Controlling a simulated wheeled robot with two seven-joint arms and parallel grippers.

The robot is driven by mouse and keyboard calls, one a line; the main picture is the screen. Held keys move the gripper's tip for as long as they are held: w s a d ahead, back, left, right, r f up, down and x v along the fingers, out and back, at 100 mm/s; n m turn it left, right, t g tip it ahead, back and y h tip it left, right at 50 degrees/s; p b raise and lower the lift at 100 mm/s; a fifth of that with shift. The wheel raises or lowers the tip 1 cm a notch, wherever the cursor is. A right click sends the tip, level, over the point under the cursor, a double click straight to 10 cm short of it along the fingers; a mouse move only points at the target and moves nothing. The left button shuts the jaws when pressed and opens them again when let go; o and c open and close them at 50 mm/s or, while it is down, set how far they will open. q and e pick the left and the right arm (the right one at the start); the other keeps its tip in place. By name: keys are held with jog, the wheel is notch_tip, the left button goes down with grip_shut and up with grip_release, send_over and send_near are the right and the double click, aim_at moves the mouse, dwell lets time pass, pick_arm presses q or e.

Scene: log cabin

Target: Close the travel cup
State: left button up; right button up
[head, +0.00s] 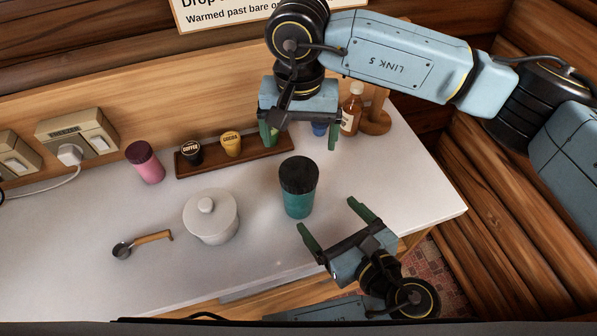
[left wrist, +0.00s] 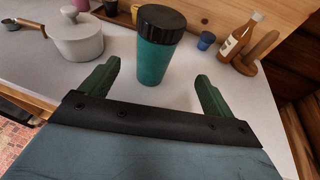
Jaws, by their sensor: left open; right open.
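The travel cup (head: 298,200) is teal and stands upright on the white counter, with a black lid (head: 298,174) sitting on its top. In the left wrist view the cup (left wrist: 153,66) stands just beyond the fingertips, and its lid (left wrist: 161,23) looks level. I cannot tell whether the lid is fastened. My left gripper (head: 331,222) is open and empty, just in front and to the right of the cup; its fingers (left wrist: 156,85) point toward the cup without touching it. My right gripper (head: 301,136) is open and empty, above and behind the cup, pointing down.
A white lidded pot (head: 211,222) stands left of the cup, with a ladle (head: 142,244) beside it. Behind are a pink cup (head: 146,163), a wooden tray (head: 263,163) with jars, and a sauce bottle (head: 351,110). The counter's right edge (head: 440,222) is near.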

aim_at(299, 171)
jog(key=s, duration=0.1)
jog(key=s+r, duration=0.1)
jog(key=shift+s, duration=0.3)
jog(key=shift+w+f, duration=0.1)
jog(key=shift+w, duration=0.1)
pick_arm(q)
jog(key=x, duration=1.2)
jog(key=shift+s+a+r, duration=0.1)
jog(key=shift+s+a, duration=0.1)
jog(key=shift+a, duration=0.05)
pick_arm(e)
jog(key=shift+w, duration=0.2)
pick_arm(q)
grip_shut()
pick_arm(e)
jog(key=shift+a, duration=0.1)
jog(key=shift+f, duration=0.15)
jog(key=shift+f, duration=3.9)
